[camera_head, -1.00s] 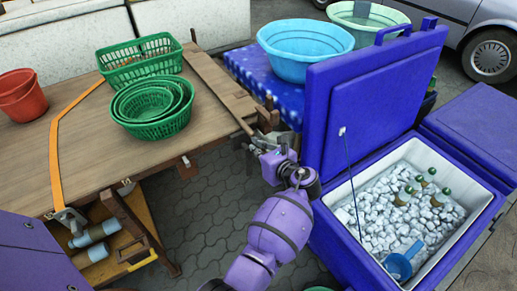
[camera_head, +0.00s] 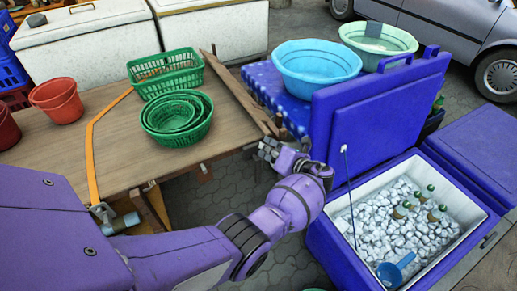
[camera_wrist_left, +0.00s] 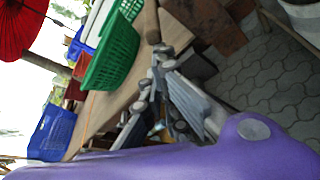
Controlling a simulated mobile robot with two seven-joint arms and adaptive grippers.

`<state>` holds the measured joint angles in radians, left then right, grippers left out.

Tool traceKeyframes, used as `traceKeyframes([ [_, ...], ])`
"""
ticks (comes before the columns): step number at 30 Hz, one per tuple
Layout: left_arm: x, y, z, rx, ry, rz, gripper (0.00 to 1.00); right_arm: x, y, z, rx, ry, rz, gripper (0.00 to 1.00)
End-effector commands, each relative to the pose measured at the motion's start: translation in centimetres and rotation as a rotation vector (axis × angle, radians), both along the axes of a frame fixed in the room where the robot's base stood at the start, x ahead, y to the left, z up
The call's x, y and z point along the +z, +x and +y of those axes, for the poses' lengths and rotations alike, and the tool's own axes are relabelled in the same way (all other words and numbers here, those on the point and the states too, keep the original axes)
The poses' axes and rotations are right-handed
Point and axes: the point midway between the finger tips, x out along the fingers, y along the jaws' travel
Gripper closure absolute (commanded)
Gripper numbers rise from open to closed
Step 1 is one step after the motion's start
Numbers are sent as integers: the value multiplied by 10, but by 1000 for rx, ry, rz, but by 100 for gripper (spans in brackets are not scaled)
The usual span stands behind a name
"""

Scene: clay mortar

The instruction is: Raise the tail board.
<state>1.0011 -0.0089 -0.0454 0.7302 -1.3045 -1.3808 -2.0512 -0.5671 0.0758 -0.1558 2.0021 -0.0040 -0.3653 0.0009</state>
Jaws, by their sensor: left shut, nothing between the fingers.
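The tail board (camera_head: 238,92) is a long brown wooden plank along the right edge of the wooden cart bed (camera_head: 100,135). It appears tilted up from the bed's edge. My left gripper (camera_head: 268,150) is at the near right end of this board, its fingers shut with nothing between them. Whether they touch the board I cannot tell. In the left wrist view the fingers (camera_wrist_left: 160,60) come together close to brown wood. My right gripper is not in view.
Green baskets (camera_head: 177,115) and red buckets (camera_head: 57,99) stand on the bed. An open blue cooler (camera_head: 330,240) with ice and bottles is at the right. A light blue basin (camera_head: 316,65) sits on a blue patterned table behind. Paving shows between cart and cooler.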

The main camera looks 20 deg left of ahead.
Motion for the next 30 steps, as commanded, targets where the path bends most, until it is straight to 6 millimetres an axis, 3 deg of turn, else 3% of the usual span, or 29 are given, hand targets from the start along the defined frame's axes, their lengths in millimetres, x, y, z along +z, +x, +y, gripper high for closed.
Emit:
traceKeyframes([
  [1,12,6,-2,-2,28,23,100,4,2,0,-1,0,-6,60],
  [12,32,16,-10,-1,74,85,100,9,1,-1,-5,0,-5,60],
  [30,38,20,-15,-3,72,85,100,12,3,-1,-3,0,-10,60],
])
